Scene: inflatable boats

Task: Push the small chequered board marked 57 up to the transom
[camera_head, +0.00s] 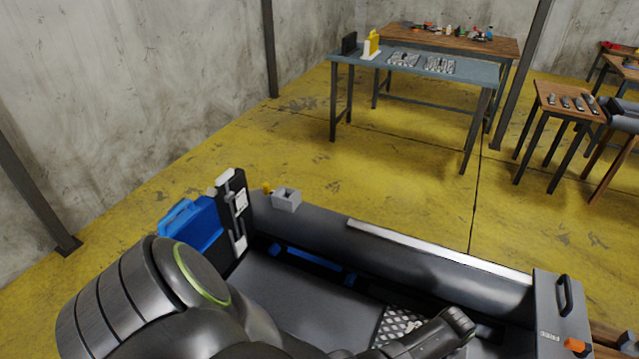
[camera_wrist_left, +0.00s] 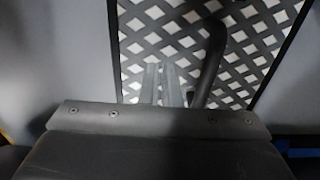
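The chequered board (camera_head: 398,320) lies in the boat at the bottom of the head view, partly behind my left arm. In the left wrist view the board (camera_wrist_left: 255,35), with pale diamonds and a dark border, fills much of the upper picture. I cannot read a 57 on it. My left gripper (camera_wrist_left: 163,84) shows two pale fingers close together in front of the board, with nothing visible between them; contact is unclear. An upright black panel with white fittings (camera_head: 232,215), possibly the transom, stands at the boat's left end. My right gripper is not in view.
A dark curved bar (camera_wrist_left: 210,60) stands beside the fingers. The boat's grey tube (camera_head: 420,245) runs along the far side. A grey panel with a handle (camera_head: 560,312) stands at right. A blue box (camera_head: 190,220) is at left. The boat floor (camera_head: 310,305) left of the board looks clear.

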